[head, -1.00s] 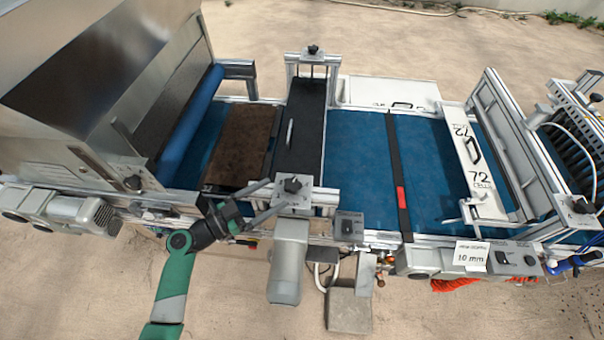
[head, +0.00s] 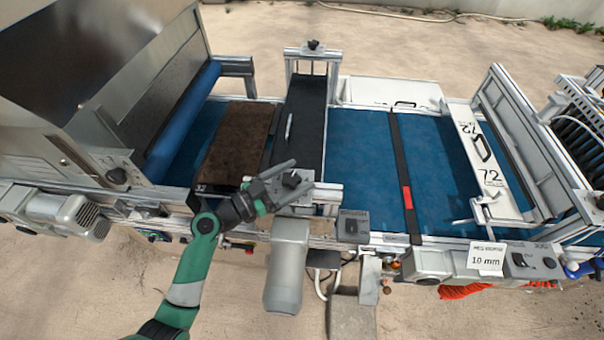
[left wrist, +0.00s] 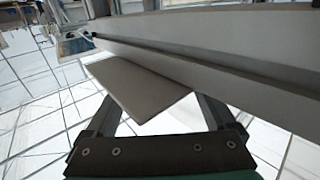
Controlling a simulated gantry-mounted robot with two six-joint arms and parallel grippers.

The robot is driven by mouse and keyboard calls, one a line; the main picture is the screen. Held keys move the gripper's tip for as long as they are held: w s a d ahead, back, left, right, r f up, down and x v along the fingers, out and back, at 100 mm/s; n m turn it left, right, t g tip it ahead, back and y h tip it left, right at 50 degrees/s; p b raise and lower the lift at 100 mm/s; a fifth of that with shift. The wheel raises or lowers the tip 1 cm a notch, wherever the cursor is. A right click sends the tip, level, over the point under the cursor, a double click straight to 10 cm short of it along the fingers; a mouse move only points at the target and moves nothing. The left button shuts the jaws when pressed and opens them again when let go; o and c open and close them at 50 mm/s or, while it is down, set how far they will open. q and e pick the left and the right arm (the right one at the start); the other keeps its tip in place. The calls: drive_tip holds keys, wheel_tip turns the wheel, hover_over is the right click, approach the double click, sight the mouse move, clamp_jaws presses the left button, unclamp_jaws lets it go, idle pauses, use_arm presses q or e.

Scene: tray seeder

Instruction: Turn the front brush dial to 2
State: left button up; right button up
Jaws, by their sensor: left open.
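The front brush dial (head: 291,181) is a black knob on top of the silver bracket at the near end of the dark brush unit (head: 303,110). Its scale and pointer are too small to read. My left gripper (head: 303,177) is open, with one finger on the far side of the dial and the other on the near side in the head view. I cannot tell whether either finger touches it. In the left wrist view, the open fingers of my left gripper (left wrist: 160,104) flank a grey plate (left wrist: 140,88); the dial does not show there. My right gripper is out of view.
A matching knob (head: 313,45) sits at the brush unit's far end. A grey motor (head: 287,265) hangs below the bracket, with a switch box (head: 352,226) to its right. A brown soil-filled tray (head: 238,140) lies on the blue belt (head: 362,150) left of the brush.

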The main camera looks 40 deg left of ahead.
use_arm(q)
drive_tip(key=shift+x, duration=1.2)
drive_tip(key=c, duration=1.4)
drive_tip(key=shift+o, duration=0.2)
drive_tip(key=shift+f+y, duration=0.1)
drive_tip(key=shift+y, duration=0.2)
